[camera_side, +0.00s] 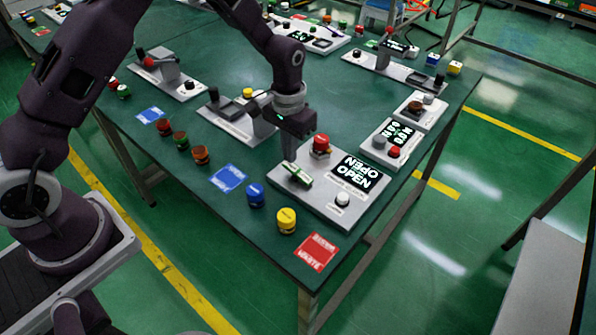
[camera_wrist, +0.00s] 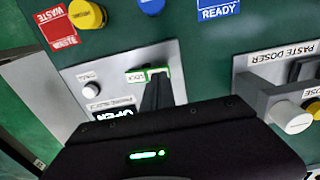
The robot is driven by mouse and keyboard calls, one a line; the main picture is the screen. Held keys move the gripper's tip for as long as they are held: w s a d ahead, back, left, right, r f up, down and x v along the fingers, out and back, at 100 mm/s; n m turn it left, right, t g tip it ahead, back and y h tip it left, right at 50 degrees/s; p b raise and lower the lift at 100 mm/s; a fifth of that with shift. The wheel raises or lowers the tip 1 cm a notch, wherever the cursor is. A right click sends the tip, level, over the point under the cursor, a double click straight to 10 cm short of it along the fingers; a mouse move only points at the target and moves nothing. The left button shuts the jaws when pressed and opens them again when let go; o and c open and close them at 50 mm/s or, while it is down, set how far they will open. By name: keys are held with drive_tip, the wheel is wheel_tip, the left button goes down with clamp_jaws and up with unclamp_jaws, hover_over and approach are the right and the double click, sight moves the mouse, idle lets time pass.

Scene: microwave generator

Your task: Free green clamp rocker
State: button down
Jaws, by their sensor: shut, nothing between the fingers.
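The green clamp rocker (camera_side: 298,174) sits at the left part of a grey panel (camera_side: 318,202) on the green table. In the wrist view the rocker (camera_wrist: 148,74) shows as a green bracket-like piece with a white label, close to the dark fingers (camera_wrist: 157,88). My gripper (camera_side: 288,158) is shut and empty, pointing down just behind the rocker. I cannot tell whether the fingertips touch it. The panel also carries a display reading OPEN (camera_side: 358,174), a red button (camera_side: 321,144) and a white button (camera_side: 343,199).
A blue cylinder (camera_side: 256,195) and a yellow cylinder (camera_side: 287,220) stand near the front edge, between a blue READY card (camera_side: 228,178) and a red WASTE card (camera_side: 317,251). The paste doser (camera_side: 238,118) stands left of my gripper. Other panels lie behind.

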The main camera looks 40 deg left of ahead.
drive_tip(key=shift+f, duration=1.15)
idle(0.4)
drive_tip(key=shift+r, duration=3.55)
drive_tip(key=shift+r, duration=0.25)
drive_tip(key=s+a+r+t, duration=0.1)
drive_tip(key=s+r+t, duration=0.1)
drive_tip(key=s+r, duration=0.55)
drive_tip(key=s+a+r+t, duration=0.1)
drive_tip(key=s+r, duration=0.4)
drive_tip(key=r, duration=0.6)
drive_tip(key=s+r+t, duration=0.2)
drive_tip(key=s, duration=1.4)
drive_tip(key=shift+a+r+t, duration=0.15)
drive_tip(key=shift+a+t, duration=0.15)
